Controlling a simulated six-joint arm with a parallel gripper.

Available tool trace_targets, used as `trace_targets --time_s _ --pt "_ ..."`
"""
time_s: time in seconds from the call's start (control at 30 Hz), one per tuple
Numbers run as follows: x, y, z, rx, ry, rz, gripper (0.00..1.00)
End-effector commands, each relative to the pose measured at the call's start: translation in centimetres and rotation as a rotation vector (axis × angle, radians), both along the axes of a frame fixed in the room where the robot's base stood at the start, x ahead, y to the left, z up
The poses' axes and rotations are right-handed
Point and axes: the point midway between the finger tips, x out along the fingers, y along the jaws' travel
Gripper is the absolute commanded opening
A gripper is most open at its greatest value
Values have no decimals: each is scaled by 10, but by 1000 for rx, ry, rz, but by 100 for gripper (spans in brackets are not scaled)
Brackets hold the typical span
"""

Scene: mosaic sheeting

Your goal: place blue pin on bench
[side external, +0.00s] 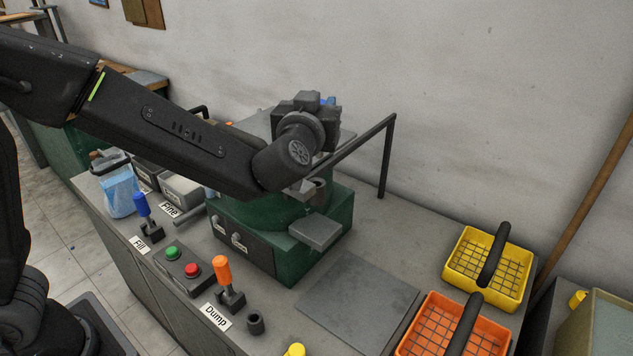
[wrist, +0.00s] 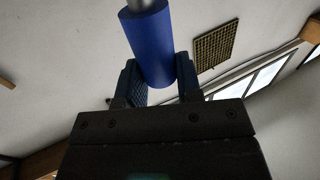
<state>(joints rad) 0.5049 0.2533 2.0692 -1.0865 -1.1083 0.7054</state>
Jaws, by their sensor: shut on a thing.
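A blue pin (wrist: 152,45), a smooth cylinder with a grey metal rod at its far end, is between the fingers of my gripper (wrist: 153,78) in the wrist view. The fingers are shut on its near end. In the side view my gripper (side external: 322,102) is up above the green machine, largely hidden by my wrist. Only a small patch of blue shows there. The pin is clear of the grey bench (side external: 410,210), whose top runs around the machine.
The green machine (side external: 325,245) stands mid-bench with a dark bent rail (side external: 388,160) beside it. Blue "Fill" (side external: 141,205) and orange "Dump" (side external: 222,270) levers stand in front. Yellow (side external: 520,285) and orange (side external: 405,345) baskets are at right. A flat grey plate (side external: 357,300) lies bare.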

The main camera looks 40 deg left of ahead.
Motion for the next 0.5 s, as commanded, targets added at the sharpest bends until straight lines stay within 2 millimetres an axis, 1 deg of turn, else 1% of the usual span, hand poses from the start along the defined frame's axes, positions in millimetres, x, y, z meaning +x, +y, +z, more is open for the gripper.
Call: trace_targets --time_s 0.1,0.37,0.43,0.5 --pt "2 6 -2 0 -1 39 7" --pt "2 7 -3 -1 -2 42 7" --pt "2 6 -7 0 0 41 7" --pt "2 6 -18 1 3 41 7"
